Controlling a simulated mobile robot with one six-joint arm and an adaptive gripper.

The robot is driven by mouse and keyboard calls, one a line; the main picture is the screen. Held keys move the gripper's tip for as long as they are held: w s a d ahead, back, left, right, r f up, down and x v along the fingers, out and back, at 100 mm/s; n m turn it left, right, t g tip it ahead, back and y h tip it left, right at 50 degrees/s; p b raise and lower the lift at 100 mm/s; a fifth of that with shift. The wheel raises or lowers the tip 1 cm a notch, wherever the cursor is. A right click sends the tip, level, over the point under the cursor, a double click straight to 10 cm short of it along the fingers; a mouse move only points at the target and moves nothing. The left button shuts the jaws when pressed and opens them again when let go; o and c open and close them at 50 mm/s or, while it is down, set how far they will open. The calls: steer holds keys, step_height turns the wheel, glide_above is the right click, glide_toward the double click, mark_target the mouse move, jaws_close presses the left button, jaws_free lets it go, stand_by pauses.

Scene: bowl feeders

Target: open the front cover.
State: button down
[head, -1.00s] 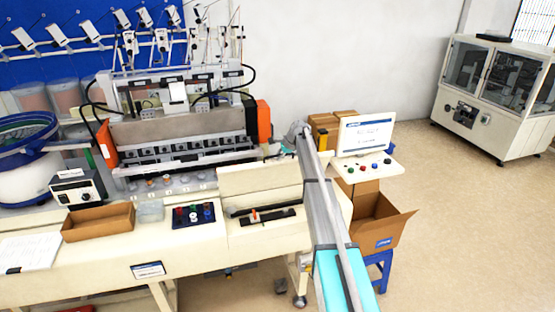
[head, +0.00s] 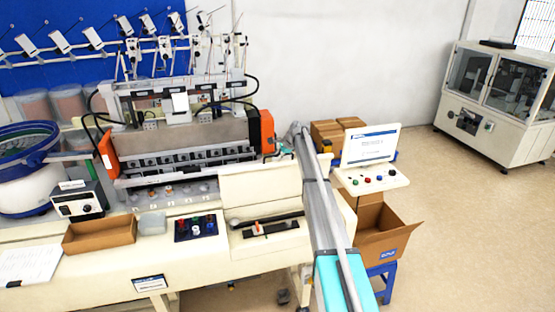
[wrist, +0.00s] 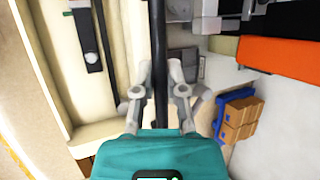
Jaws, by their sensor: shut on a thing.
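My gripper (wrist: 160,72) is shut on a dark round bar (wrist: 158,28) in the wrist view, with one finger on each side. The bar runs straight up the picture from between the fingers; I take it as the front cover's handle, but the cover panel is not clear here. In the head view the machine (head: 185,132) with orange end blocks stands at centre left, and its long front face (head: 190,158) looks lowered. My arm reaches to its right end, beside the orange block (head: 267,131). The fingers are mostly hidden behind my arm there.
An upright cream panel (head: 262,190) stands in front of the machine's right part. A brown tray (head: 98,236) and a button panel (head: 201,228) are on the bench. A screen (head: 368,145) and an open carton (head: 385,232) are right of my arm.

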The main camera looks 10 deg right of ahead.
steer(key=shift+w+d, duration=0.2)
steer(key=shift+w, duration=0.1)
steer(key=c, duration=0.7)
jaws_free()
steer(key=shift+c, duration=0.2)
steer(key=shift+o, duration=0.3)
steer(key=shift+a, duration=0.1)
steer(key=shift+s, duration=0.2)
